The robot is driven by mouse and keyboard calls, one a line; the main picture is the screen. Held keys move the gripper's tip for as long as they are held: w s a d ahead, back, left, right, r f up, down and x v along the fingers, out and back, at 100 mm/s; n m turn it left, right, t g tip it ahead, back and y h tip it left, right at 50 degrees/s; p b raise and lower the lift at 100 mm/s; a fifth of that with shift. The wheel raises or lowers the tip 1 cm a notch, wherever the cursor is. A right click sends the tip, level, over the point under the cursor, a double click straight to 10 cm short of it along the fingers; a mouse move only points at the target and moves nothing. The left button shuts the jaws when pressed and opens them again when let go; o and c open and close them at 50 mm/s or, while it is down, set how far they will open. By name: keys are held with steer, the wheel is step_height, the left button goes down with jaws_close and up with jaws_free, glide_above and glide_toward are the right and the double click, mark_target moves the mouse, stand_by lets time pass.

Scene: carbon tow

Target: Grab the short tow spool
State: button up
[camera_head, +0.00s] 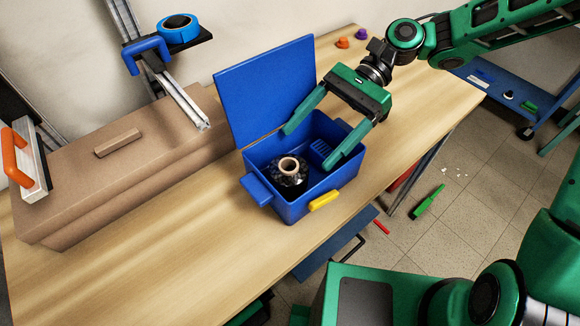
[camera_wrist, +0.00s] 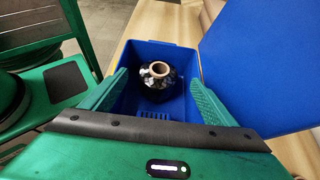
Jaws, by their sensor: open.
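The short tow spool (camera_head: 290,172) is a dark, squat roll with a tan core ring on top. It stands upright inside a blue bin (camera_head: 291,207) with its lid (camera_head: 262,92) raised. In the wrist view the spool (camera_wrist: 158,76) sits near the far end of the bin, between the fingers in the picture. My gripper (camera_head: 308,147) is open and empty. Its two green fingers reach over the bin's opening, apart from the spool. I cannot tell how far above the spool the fingertips are.
The bin stands on a wooden table (camera_head: 200,262). A long brown box (camera_head: 118,173) lies to its left, below a rail bracket holding a blue tape roll (camera_head: 178,28). A yellow latch (camera_head: 324,200) sticks out at the bin's front. Orange and purple knobs (camera_head: 352,38) are at the back.

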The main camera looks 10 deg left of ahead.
mark_target(292, 163)
steer(key=x, duration=0.7)
steer(key=shift+s+a, duration=0.15)
steer(key=c, duration=1.3)
